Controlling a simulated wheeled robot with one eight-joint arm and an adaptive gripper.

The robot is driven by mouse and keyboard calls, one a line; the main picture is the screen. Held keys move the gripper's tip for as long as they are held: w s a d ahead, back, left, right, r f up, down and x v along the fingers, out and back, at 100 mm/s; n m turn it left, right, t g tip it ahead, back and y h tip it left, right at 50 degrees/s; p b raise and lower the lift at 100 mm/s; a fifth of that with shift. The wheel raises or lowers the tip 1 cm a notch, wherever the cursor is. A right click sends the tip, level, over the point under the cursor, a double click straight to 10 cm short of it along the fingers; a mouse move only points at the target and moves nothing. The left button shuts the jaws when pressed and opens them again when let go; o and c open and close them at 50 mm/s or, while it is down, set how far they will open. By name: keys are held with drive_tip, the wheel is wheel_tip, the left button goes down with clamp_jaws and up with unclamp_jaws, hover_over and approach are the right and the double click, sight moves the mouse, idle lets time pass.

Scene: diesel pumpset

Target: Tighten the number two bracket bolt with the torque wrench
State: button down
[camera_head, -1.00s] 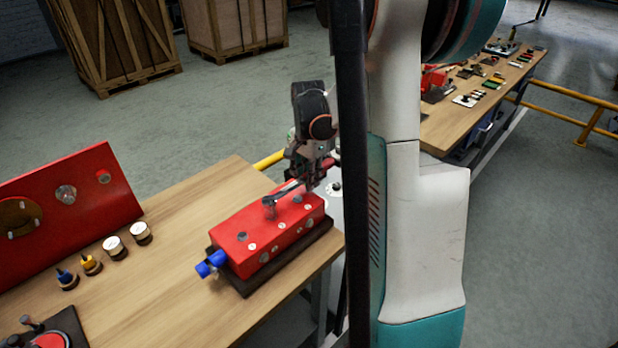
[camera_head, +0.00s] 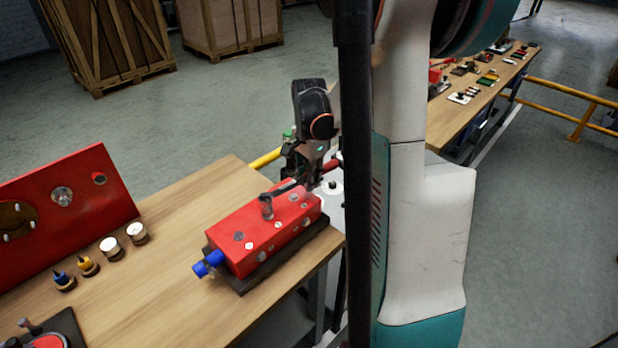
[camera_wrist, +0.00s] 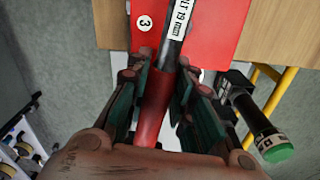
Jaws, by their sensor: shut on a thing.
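The torque wrench (camera_wrist: 155,108) has a red grip and a dark shaft with a white label reading 19 mm. My gripper (camera_wrist: 160,85) is shut on its red grip in the wrist view. In the head view my gripper (camera_head: 312,170) is above the far right end of the red block, and the wrench's head (camera_head: 267,205) stands over the block's top. The red block (camera_head: 262,232) sits on a dark base and has several round bolt heads or discs. A disc marked 3 (camera_wrist: 145,23) shows left of the wrench shaft. I cannot tell whether the wrench socket is seated on a bolt.
A blue fitting (camera_head: 208,264) sticks out of the block's near end. A red panel (camera_head: 70,205), two white-topped round parts and two small blue and yellow items stand on the wooden bench (camera_head: 160,290). A green-ended black tool (camera_wrist: 260,125) lies right of my gripper. A yellow rail (camera_head: 265,160) runs behind.

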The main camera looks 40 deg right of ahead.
drive_tip(key=shift+r+p, duration=1.2)
drive_tip(key=shift+r, duration=0.75)
